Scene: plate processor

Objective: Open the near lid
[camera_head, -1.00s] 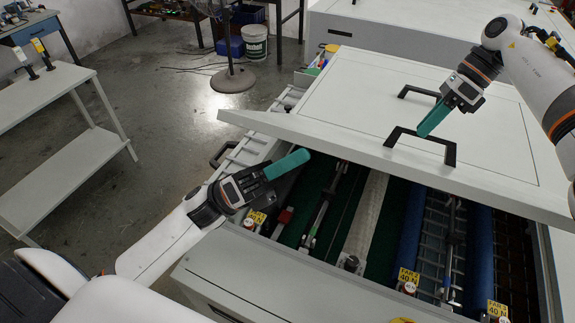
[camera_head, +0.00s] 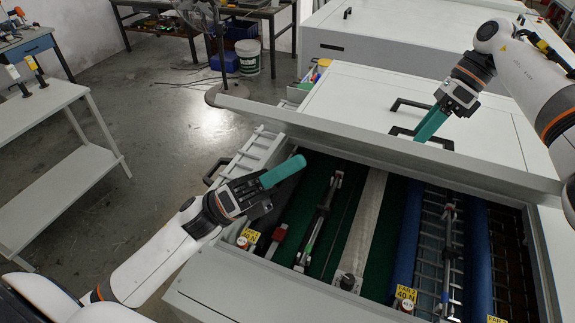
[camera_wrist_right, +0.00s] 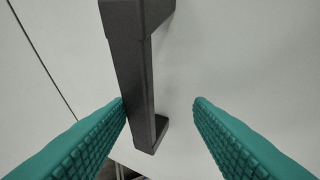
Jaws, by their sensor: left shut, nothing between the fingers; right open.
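The near lid (camera_head: 330,128) is a pale grey panel, tilted up with its front edge raised over the open machine bay. A black bar handle (camera_head: 436,143) sits near that edge. My right gripper (camera_head: 428,130) is open at this handle. In the right wrist view, the handle (camera_wrist_right: 135,85) lies between the teal fingers (camera_wrist_right: 160,103), close against the left finger and clear of the right; I cannot tell whether it touches. My left gripper (camera_head: 298,161) is shut and empty, its teal fingers over the left side of the bay, below the lid's edge.
The bay holds blue rollers (camera_head: 478,255), a pale strip (camera_head: 362,225) and dark green belts. A second black handle (camera_head: 408,103) sits further back. A white side table (camera_head: 55,130) stands left, with clear floor between. A fan stand (camera_head: 228,95) is behind.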

